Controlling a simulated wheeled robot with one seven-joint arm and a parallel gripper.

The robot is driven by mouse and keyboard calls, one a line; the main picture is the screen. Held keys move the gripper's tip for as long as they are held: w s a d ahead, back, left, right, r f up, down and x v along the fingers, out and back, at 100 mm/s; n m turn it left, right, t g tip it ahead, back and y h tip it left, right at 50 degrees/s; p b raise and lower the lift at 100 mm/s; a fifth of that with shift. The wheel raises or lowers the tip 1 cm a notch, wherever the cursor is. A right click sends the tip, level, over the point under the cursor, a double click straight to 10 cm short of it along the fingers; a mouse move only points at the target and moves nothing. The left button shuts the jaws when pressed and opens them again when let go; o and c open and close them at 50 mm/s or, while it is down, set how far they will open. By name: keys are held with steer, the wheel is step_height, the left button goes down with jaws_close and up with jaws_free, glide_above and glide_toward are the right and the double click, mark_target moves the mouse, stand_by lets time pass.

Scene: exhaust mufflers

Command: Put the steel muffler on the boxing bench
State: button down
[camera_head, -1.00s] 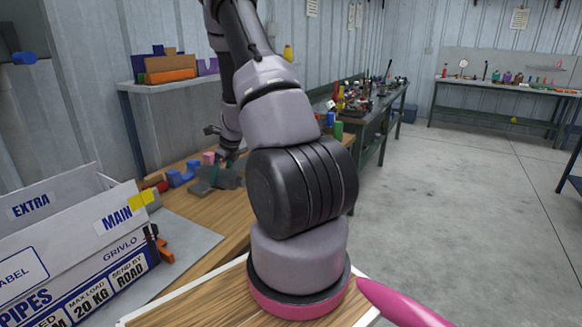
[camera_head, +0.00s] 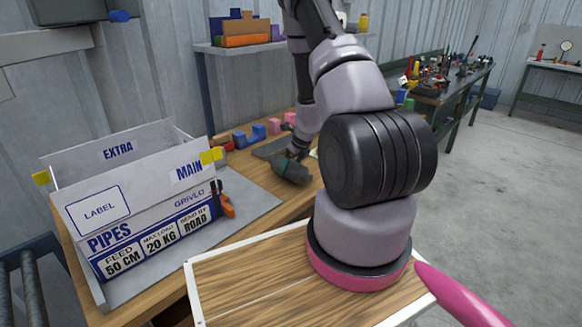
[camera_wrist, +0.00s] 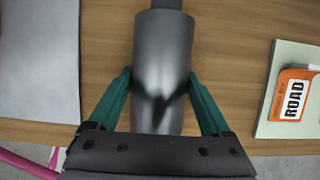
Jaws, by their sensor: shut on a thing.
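The steel muffler (camera_wrist: 163,60) is a smooth dark grey cylinder with a narrower neck. My gripper (camera_wrist: 160,80) is shut on it, one green finger on each side of its body. In the head view the muffler (camera_head: 291,170) shows small at the end of my arm, over or on the wooden bench (camera_head: 262,185); whether it touches the wood I cannot tell. My gripper (camera_head: 284,157) is partly hidden there. The bench carries a white PIPES box (camera_head: 140,215) on a grey mat (camera_head: 245,208).
Blue and pink blocks (camera_head: 258,133) stand at the bench's back. An orange-handled tool (camera_head: 227,203) is beside the box. A pale pad (camera_wrist: 290,70) with an orange ROAD label lies right of the muffler in the wrist view. A cluttered bench (camera_head: 450,90) stands behind right.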

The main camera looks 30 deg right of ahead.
jaws_free()
steer(key=shift+f, duration=0.1)
steer(key=v, duration=1.2)
steer(key=s+a+r+n+t+y, duration=0.1)
steer(key=s+a+r+n, duration=0.1)
steer(key=a+r+n, duration=0.75)
steer(key=s+a+r+n+t+y, duration=0.15)
steer(key=a+r+n, duration=0.25)
steer(key=r, duration=1.1)
steer(key=s+a+r+n+h, duration=0.1)
steer(key=s+a+r+n, duration=0.1)
steer(key=s+r+n, duration=0.4)
steer(key=s+a+r+n+h, duration=0.1)
steer(key=s+r+n, duration=0.4)
steer(key=s, duration=0.8)
steer(key=a+n, duration=0.1)
steer(key=n, duration=0.2)
steer(key=shift+r, duration=0.4)
steer(key=shift+t, duration=0.25)
